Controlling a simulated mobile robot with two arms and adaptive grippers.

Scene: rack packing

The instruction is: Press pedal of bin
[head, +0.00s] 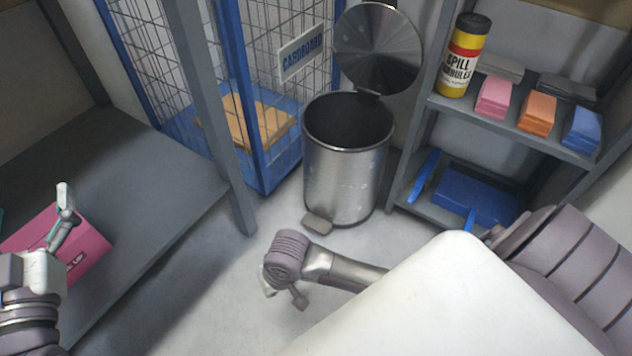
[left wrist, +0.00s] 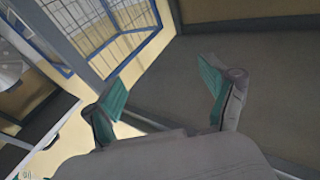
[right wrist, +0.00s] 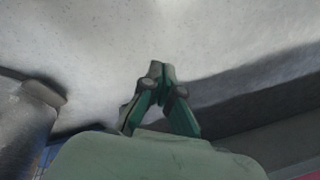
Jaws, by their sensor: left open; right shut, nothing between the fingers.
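The bin (head: 345,172) is a brushed metal cylinder standing upright on the floor in the head view. Its round lid (head: 378,48) is raised and tilted back, and the dark inside shows. The pedal (head: 317,223) is a small grey plate at the bin's front foot. My right gripper (head: 284,291) is low over the floor, in front of and left of the pedal, with a visible gap. In the right wrist view its fingers (right wrist: 160,72) are together and empty above the pale floor. My left gripper (head: 64,212) is open and empty, by the left shelf; its spread fingers show in the left wrist view (left wrist: 160,75).
A blue cage (head: 265,165) with a cardboard sign stands left of the bin. A grey rack (head: 565,150) at right holds a yellow spill canister (head: 463,58) and coloured packs. A pink box (head: 85,255) lies on the left shelf (head: 140,165).

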